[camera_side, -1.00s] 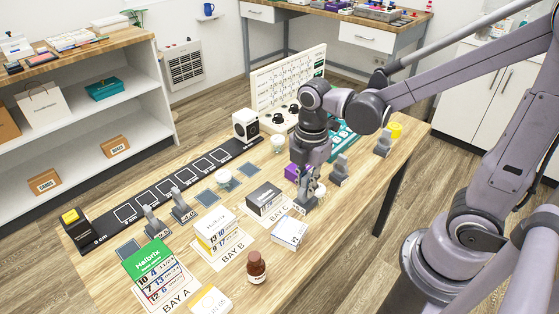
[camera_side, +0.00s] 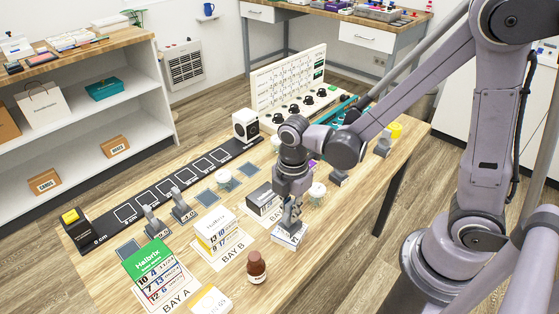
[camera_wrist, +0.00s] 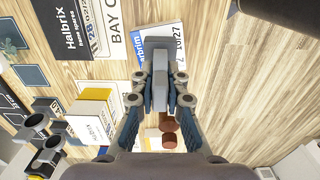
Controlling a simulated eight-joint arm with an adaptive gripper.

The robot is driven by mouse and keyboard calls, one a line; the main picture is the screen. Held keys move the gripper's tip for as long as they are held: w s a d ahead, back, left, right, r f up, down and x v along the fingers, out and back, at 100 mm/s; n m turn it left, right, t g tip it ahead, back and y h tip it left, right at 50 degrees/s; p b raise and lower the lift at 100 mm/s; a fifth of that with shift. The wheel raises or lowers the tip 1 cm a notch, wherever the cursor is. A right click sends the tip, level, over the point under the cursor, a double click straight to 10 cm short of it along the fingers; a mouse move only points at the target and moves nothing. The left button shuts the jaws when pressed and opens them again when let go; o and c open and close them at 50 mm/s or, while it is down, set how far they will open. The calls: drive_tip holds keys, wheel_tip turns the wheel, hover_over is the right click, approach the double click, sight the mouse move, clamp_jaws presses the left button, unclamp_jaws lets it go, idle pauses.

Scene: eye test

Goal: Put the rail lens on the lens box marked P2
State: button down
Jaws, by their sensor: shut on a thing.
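My gripper (camera_side: 290,219) is shut on a grey upright piece, which looks like a lens in its holder. In the wrist view the piece (camera_wrist: 160,58) sits between the fingertips, end-on, so its lens is not clear. Below it is a white box with a blue label (camera_wrist: 179,36), partly hidden by the piece; it also shows in the side view (camera_side: 287,239). I cannot tell whether the piece touches the box. Other grey lens holders stand at the left (camera_side: 153,222) and right (camera_side: 383,144) of the table. I cannot read a P2 mark on any box.
A brown bottle (camera_side: 256,267) stands just in front of the white box. A dark Halbrix box (camera_side: 262,197) is behind it. A white-and-yellow box (camera_side: 217,232) and a green Halbrix box (camera_side: 153,263) stand to the left. A white-lidded jar (camera_side: 317,191) is to the right.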

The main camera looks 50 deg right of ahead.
drive_tip(key=c, duration=1.4)
unclamp_jaws()
drive_tip(key=shift+f, duration=0.1)
wheel_tip(320, 180, up, 12)
drive_tip(key=shift+r, duration=0.1)
drive_tip(key=shift+s+d+r+m, duration=0.15)
drive_tip(key=shift+d+m, duration=0.1)
drive_tip(key=shift+m, duration=0.15)
drive_tip(key=d+m+t, duration=0.2)
drive_tip(key=m, duration=0.3)
drive_tip(key=s+d+r+m+t, duration=0.1)
drive_tip(key=d+m+t, duration=0.1)
drive_tip(key=m, duration=0.4)
drive_tip(key=s+d+r+m+t, duration=0.1)
drive_tip(key=d+m+t, duration=0.2)
drive_tip(key=m, duration=0.3)
drive_tip(key=shift+s, duration=0.2)
